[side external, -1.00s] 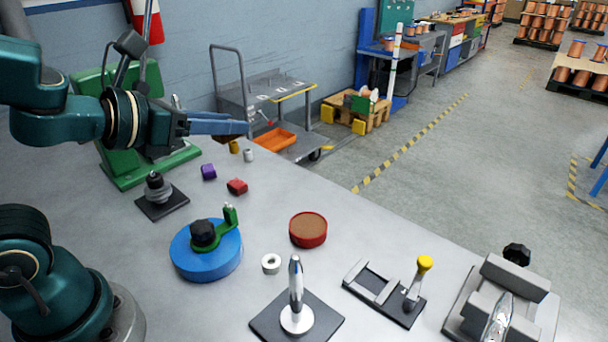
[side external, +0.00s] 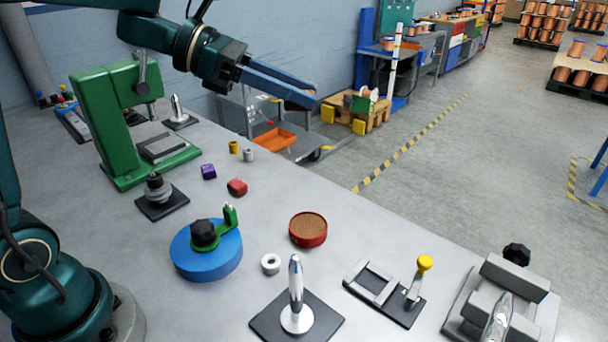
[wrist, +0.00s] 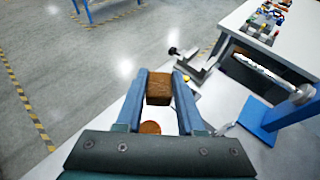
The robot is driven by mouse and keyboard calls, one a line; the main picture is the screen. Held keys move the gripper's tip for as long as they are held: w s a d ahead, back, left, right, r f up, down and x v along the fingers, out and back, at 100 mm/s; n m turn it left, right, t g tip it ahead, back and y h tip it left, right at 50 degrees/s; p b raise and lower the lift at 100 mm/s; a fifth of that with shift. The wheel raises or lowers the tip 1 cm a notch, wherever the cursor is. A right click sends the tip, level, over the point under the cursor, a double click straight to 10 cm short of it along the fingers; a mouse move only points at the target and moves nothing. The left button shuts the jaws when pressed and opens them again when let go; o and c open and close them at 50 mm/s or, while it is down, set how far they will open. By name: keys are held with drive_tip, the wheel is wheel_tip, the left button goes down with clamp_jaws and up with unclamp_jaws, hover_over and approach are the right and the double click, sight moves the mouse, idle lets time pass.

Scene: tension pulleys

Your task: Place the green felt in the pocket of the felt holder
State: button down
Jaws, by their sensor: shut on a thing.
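My gripper (side external: 300,95) is raised at the upper middle of the side view, above and beyond the bench's far edge. In the wrist view its fingers (wrist: 158,95) are shut on a brown block (wrist: 158,88), gripped at the tips. In the side view the block is mostly hidden by the fingers. I see no green felt block. A flat dark plate with a grey rectangular frame and a yellow-knobbed clamp, which looks like the felt holder (side external: 372,284), lies at the front right. The frame's pocket looks empty. My gripper is well away from it.
A red dish (side external: 308,241), a blue disc (side external: 190,262), a white ring (side external: 271,263) and a chrome post (side external: 296,283) stand nearby. A grey vise (side external: 515,280) is at right. Purple (side external: 208,172) and red (side external: 237,187) blocks lie left. Bench between blocks and dish is clear.

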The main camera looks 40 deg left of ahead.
drive_tip(key=w+d+f+m+g+h, duration=0.25)
drive_tip(key=d+f+m+g, duration=0.25)
drive_tip(key=d+f, duration=0.35)
drive_tip(key=m+g, duration=0.3)
hover_over(368, 281)
wheel_tip(368, 281, down, 9)
drive_tip(key=shift+h, duration=0.35)
drive_tip(key=shift+f, duration=3.25)
drive_tip(key=shift+f, duration=0.6)
drive_tip(key=shift+c, duration=2.2)
unclamp_jaws()
drive_tip(key=shift+a, duration=0.1)
